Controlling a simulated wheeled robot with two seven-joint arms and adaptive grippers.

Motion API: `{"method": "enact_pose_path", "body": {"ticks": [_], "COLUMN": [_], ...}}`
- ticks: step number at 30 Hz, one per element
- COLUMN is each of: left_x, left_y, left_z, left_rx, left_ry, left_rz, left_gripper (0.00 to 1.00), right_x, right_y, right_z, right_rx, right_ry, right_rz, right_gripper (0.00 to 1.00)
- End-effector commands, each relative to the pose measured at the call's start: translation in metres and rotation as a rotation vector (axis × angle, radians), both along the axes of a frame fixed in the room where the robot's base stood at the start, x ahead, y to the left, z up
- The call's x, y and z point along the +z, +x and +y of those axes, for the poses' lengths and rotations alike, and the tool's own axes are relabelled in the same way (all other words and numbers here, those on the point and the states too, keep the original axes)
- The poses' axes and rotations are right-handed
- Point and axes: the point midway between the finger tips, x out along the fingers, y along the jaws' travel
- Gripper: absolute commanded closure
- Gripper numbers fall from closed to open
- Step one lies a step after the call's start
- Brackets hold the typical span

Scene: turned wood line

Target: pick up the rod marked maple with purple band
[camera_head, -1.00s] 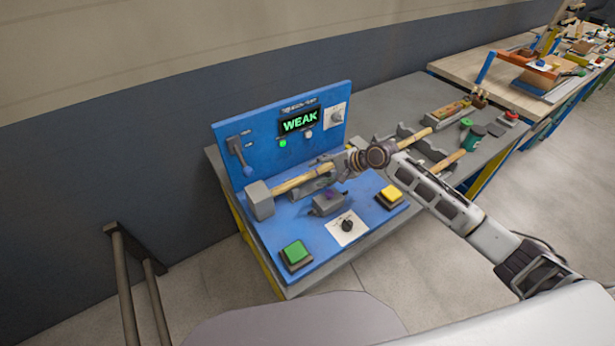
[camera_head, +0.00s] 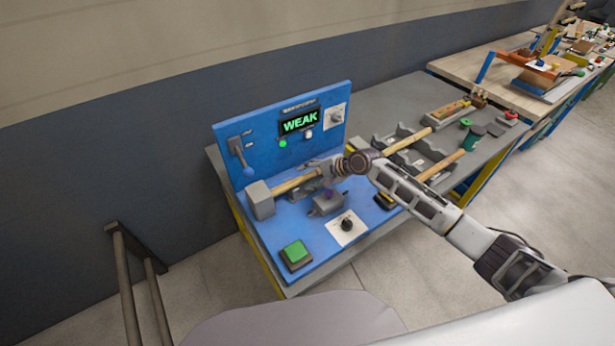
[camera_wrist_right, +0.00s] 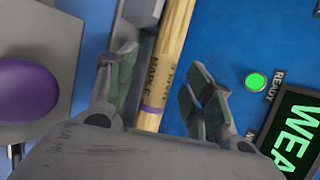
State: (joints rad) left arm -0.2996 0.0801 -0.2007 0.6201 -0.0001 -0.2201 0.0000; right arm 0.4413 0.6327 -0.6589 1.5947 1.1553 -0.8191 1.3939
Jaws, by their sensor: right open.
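The maple rod (camera_head: 297,184) is pale wood and lies along the blue test panel, its left end at a grey block (camera_head: 260,201). In the right wrist view the rod (camera_wrist_right: 167,62) shows the printed word MAPLE and a purple band (camera_wrist_right: 152,109). My right gripper (camera_head: 322,170) is at the rod's right part. In the wrist view its open fingers (camera_wrist_right: 158,80) stand on either side of the rod, with a gap to the right finger. The rod's right end is hidden by my gripper in the head view. My left gripper is not in view.
The upright blue panel (camera_head: 230,130) with a WEAK display (camera_head: 300,121) and a lever (camera_head: 241,158) stands behind the rod. A grey box with a purple button (camera_head: 327,203), a dial (camera_head: 347,225) and a green button (camera_head: 295,254) are in front. Other rods (camera_head: 408,140) lie in grey racks to the right.

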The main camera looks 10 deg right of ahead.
Motion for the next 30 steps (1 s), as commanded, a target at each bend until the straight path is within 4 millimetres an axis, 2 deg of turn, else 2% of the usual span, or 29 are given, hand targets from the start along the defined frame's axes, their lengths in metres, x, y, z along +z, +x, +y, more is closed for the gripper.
{"method": "enact_pose_path", "body": {"ticks": [5,17,30], "left_x": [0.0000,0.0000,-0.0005], "left_y": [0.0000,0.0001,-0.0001], "left_z": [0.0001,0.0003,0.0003], "left_rx": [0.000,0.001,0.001], "left_ry": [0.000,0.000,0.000], "left_rz": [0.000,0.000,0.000], "left_gripper": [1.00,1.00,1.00], "right_x": [-0.0001,-0.0002,0.0026], "right_y": [-0.0002,-0.0002,-0.0017], "right_z": [-0.0001,-0.0002,-0.0026], "right_rx": [0.000,0.000,0.000], "right_ry": [0.000,0.000,0.000], "right_rz": [0.000,0.000,0.000], "right_gripper": [0.48,0.98,1.00]}}
